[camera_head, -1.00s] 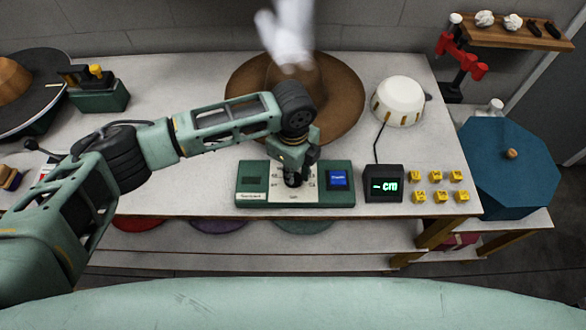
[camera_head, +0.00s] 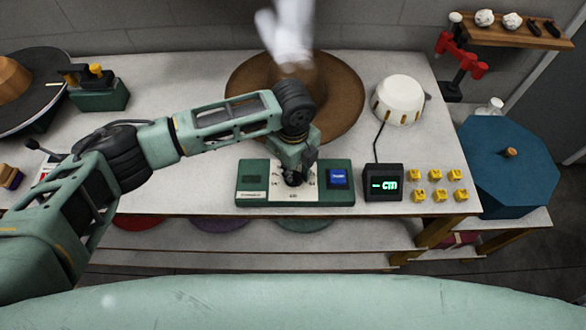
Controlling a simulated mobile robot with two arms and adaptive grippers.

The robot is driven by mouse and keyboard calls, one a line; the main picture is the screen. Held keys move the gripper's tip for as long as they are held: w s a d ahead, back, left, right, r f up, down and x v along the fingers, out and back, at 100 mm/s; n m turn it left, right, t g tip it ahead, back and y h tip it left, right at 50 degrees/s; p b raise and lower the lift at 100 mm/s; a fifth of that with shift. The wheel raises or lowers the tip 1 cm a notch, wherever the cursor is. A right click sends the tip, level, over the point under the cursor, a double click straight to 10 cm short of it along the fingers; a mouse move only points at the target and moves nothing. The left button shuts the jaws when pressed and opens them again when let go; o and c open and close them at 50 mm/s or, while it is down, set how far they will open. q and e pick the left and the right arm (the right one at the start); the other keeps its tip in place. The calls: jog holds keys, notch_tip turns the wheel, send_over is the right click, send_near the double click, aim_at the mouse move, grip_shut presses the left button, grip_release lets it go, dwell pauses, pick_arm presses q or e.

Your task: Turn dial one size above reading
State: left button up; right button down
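A green control box (camera_head: 257,185) with a white dial scale plate (camera_head: 293,196) and a blue button (camera_head: 338,178) lies near the table's front edge. My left gripper (camera_head: 293,180) points down over the dial in the middle of the plate. The dial is mostly hidden by the gripper, so its pointer and setting cannot be read. The gripper's fingers are dark and tiny here. A black readout (camera_head: 384,184) right of the box shows "- cm" in green, with no number. My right gripper is not in view.
A brown hat (camera_head: 345,95) lies behind the box under steam. A white domed device (camera_head: 399,100) is wired to the readout. A black hat (camera_head: 45,100) and green block (camera_head: 100,95) stand left; a blue octagonal lid (camera_head: 510,165) stands right.

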pick_arm(q)
jog(key=o, duration=0.4)
jog(key=shift+c, duration=0.2)
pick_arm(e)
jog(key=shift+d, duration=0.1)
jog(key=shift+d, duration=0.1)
pick_arm(q)
jog(key=shift+r, duration=0.1)
notch_tip(320, 180, up, 12)
dwell(0.4)
